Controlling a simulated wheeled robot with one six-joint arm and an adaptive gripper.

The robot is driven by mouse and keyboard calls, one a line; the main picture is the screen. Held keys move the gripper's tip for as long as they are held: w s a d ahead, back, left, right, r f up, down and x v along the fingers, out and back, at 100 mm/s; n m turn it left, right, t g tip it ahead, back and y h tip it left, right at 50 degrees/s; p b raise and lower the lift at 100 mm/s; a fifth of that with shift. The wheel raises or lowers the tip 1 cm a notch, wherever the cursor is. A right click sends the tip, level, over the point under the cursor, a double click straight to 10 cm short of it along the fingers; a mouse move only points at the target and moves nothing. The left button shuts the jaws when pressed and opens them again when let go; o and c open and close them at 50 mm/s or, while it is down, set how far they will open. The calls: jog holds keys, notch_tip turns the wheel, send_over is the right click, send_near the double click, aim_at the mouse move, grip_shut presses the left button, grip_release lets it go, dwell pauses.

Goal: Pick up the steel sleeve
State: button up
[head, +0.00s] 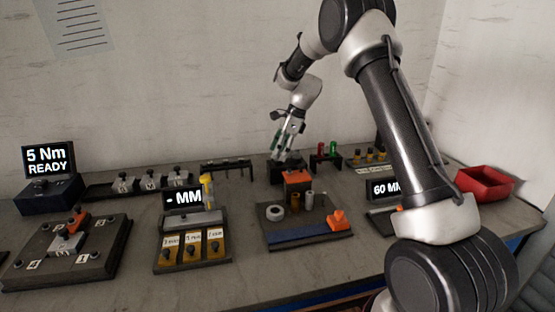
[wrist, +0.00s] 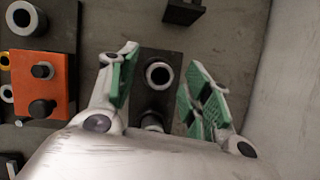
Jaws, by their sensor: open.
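A grey, hollow steel sleeve (wrist: 159,75) stands upright on a small dark holder (wrist: 176,58); I look down into its dark bore in the wrist view. A second round piece (wrist: 152,120) lies nearer on the holder, partly cut off by my gripper's body. My gripper (wrist: 163,64) is open, its green-padded fingers to the left and right of the sleeve in the picture, with a gap on both sides. In the head view, my gripper (head: 285,143) points down over the dark holder (head: 278,175) behind the orange block; the sleeve is not clear there.
An orange block (wrist: 40,85) on a dark plate stands left in the wrist view. In the head view, a fixture plate (head: 330,228) with rings and cylinders lies in front. A rack with red and green pieces (head: 326,152) stands close right. A red bin (head: 484,184) is farther right.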

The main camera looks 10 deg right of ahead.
jog(key=shift+f, duration=0.25)
jog(key=c, duration=0.9)
jog(key=shift+o, duration=0.2)
jog(key=shift+r, duration=0.1)
